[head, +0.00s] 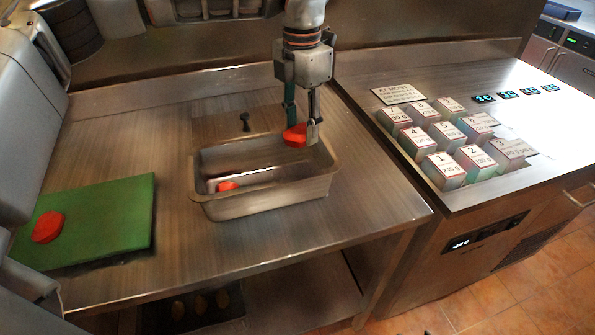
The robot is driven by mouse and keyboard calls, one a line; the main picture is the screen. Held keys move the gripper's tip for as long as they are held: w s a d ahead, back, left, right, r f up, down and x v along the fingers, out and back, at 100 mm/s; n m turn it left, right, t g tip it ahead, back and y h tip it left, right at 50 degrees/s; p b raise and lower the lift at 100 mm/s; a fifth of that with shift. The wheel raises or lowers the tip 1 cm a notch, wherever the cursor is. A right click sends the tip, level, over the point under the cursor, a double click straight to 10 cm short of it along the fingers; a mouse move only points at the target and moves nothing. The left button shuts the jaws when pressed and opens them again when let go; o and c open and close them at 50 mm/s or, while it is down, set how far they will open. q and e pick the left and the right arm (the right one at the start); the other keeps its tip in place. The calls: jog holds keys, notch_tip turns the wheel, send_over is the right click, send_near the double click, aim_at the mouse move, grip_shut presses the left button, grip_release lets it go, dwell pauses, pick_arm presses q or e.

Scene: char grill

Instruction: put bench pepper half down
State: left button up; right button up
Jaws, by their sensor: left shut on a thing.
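My left gripper (303,118) points down over the back right part of a steel pan (265,205) and is shut on a red pepper half (294,136). The held pepper half shows at the level of the pan's back rim; its exact height above the pan is hard to tell. A second red pepper piece (228,186) lies inside the pan at the left. A third red pepper half (47,227) lies on a green cutting board (110,215) at the left of the bench. My right gripper is not in view.
A small dark object (245,122) stands on the steel bench (170,130) behind the pan. Several numbered blocks (445,167) and a label plate (398,94) sit on the right counter. The bench between board and pan is clear.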

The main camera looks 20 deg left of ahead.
pick_arm(q)
notch_tip(320, 180, down, 12)
jog(key=shift+d+f+p, duration=0.1)
jog(key=shift+f+p, duration=0.1)
jog(key=shift+p, duration=0.1)
jog(key=shift+f, duration=0.2)
jog(key=shift+f, duration=0.2)
jog(key=o, duration=1.1)
